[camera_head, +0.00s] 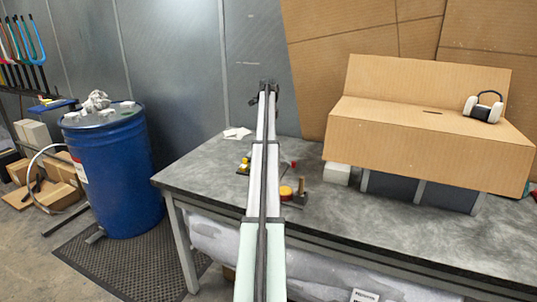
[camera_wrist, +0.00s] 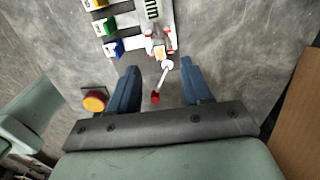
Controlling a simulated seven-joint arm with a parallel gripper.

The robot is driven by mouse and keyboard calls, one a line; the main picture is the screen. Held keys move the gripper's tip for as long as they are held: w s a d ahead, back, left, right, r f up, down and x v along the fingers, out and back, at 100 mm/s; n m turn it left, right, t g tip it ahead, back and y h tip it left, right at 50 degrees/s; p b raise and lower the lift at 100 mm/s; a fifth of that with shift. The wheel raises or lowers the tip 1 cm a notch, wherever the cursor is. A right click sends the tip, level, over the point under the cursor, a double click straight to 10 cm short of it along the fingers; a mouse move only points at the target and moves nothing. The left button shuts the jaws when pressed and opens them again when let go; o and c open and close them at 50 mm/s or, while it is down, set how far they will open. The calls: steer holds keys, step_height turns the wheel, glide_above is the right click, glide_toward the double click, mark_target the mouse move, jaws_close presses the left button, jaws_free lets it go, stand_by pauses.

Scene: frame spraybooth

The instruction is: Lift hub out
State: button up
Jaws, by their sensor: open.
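In the wrist view my gripper (camera_wrist: 159,66) is open, its two blue fingers pointing down over the table. A thin white rod with a red end (camera_wrist: 155,97) shows between the fingers, and I see no contact with them. Beyond the fingertips is a light board (camera_wrist: 168,14) with dark stripes and red and white parts. I cannot tell for sure which part is the hub. In the head view my arm hides much of this area; small yellow parts (camera_head: 244,166) show beside it.
An orange-yellow disc (camera_wrist: 95,101) lies left of my gripper. The grey table (camera_head: 400,240) has clear room at front right. A cardboard box (camera_head: 430,125) with a headset (camera_head: 483,108) stands at right. A blue drum (camera_head: 112,170) stands left of the table.

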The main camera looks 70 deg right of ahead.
step_height(320, 180, down, 8)
steer(key=shift+s+f, duration=0.1)
steer(key=shift+s, duration=0.05)
jaws_close()
stand_by(0.7)
